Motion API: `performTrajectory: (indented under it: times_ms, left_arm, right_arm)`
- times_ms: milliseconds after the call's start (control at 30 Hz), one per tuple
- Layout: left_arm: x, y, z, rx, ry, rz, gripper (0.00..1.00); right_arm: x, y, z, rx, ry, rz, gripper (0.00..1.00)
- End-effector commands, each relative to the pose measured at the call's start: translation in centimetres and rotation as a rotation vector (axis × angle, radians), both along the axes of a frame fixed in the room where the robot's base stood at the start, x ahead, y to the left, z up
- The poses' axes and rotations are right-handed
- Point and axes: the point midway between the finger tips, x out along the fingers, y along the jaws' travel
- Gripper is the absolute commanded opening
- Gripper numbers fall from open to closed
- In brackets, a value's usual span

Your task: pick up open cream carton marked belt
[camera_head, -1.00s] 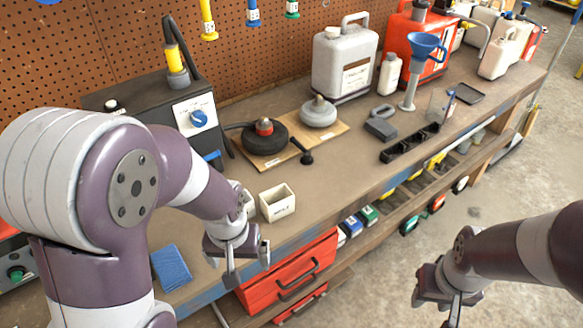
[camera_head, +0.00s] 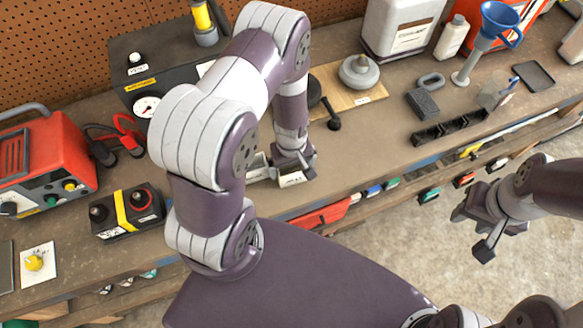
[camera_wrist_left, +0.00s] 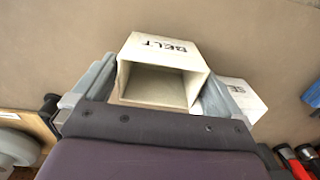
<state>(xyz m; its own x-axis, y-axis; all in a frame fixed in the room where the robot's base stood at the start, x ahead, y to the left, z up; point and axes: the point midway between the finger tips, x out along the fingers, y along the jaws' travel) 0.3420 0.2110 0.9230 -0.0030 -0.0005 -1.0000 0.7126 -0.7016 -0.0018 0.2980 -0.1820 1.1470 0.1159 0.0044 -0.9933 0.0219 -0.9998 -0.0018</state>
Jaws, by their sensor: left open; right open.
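The open cream carton marked BELT (camera_wrist_left: 165,50) stands on the workbench, its square mouth facing the left wrist camera. My left gripper (camera_wrist_left: 155,95) is open, with one finger on each side of this carton; whether the fingers touch it is not clear. In the head view the carton (camera_head: 291,180) sits just under the left gripper (camera_head: 292,163), its upper part partly covered. A second cream carton (camera_wrist_left: 242,98), its label partly hidden, stands close beside it; it also shows in the head view (camera_head: 258,170). My right gripper (camera_head: 473,232) is open and empty beyond the bench's front edge.
A wooden board (camera_head: 372,92) with a grey stone-like knob (camera_head: 358,71) lies behind the cartons. A black tray (camera_head: 450,127) and a grey block (camera_head: 422,103) are to the right. A black box with a yellow stripe (camera_head: 128,212) is at left. Bare bench lies right of the cartons.

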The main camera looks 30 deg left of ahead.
Motion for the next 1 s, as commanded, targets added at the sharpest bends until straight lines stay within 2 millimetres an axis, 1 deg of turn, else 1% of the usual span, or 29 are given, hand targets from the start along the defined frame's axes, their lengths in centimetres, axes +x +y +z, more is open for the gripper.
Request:
performTrajectory:
  times_ms: [67, 200, 233, 267, 300, 333, 367, 633, 733, 867, 967, 1000]
  left_arm:
    - [0.0, 0.0, -0.3, 0.000, 0.000, 0.000, 1.00]
    - [0.0, 0.0, -0.3, 0.000, -0.001, 0.000, 1.00]
    - [0.0, 0.0, -0.3, 0.001, -0.001, 0.000, 0.97]
    - [0.0, 0.0, -0.3, 0.001, -0.001, 0.000, 0.87]
    - [0.0, 0.0, -0.3, 0.001, -0.001, 0.000, 0.74]
    - [0.0, 0.0, -0.3, 0.001, -0.001, 0.000, 0.64]
    - [0.0, 0.0, -0.3, 0.001, -0.001, 0.000, 0.60]
    - [0.0, 0.0, -0.2, 0.000, -0.001, 0.000, 0.60]
    - [0.1, 0.0, 0.3, 0.001, -0.004, 0.000, 0.60]
    - [0.1, 0.0, 1.9, 0.000, -0.006, -0.001, 0.60]
    - [0.2, 0.0, 3.8, 0.001, -0.006, -0.001, 0.60]
    - [-0.2, -0.9, 4.2, 0.000, -0.003, -0.005, 0.60]
  right_arm:
    - [0.0, 0.0, 0.0, 0.000, 0.000, 0.000, 0.43]
    - [0.0, 0.0, 0.0, 0.000, 0.000, 0.000, 0.43]
    - [0.0, 0.0, 0.0, 0.000, 0.000, 0.000, 0.43]
    - [0.0, 0.0, 0.0, 0.000, 0.000, 0.000, 0.43]
    - [0.0, 0.0, 0.0, 0.000, 0.000, 0.000, 0.43]
    - [0.0, 0.0, 0.0, 0.000, 0.000, 0.000, 0.43]
    - [0.0, 0.0, 0.0, 0.000, 0.000, 0.000, 0.43]
    - [0.0, 0.0, 0.0, 0.000, 0.000, 0.000, 0.43]
    - [0.0, 0.0, -0.2, 0.000, 0.000, 0.000, 0.43]
    - [0.0, 0.0, -0.6, 0.000, 0.000, 0.000, 0.43]
    - [0.0, 0.0, -1.1, 0.000, 0.000, 0.000, 0.43]
    - [0.0, 0.0, -1.2, 0.000, 0.000, 0.000, 0.43]
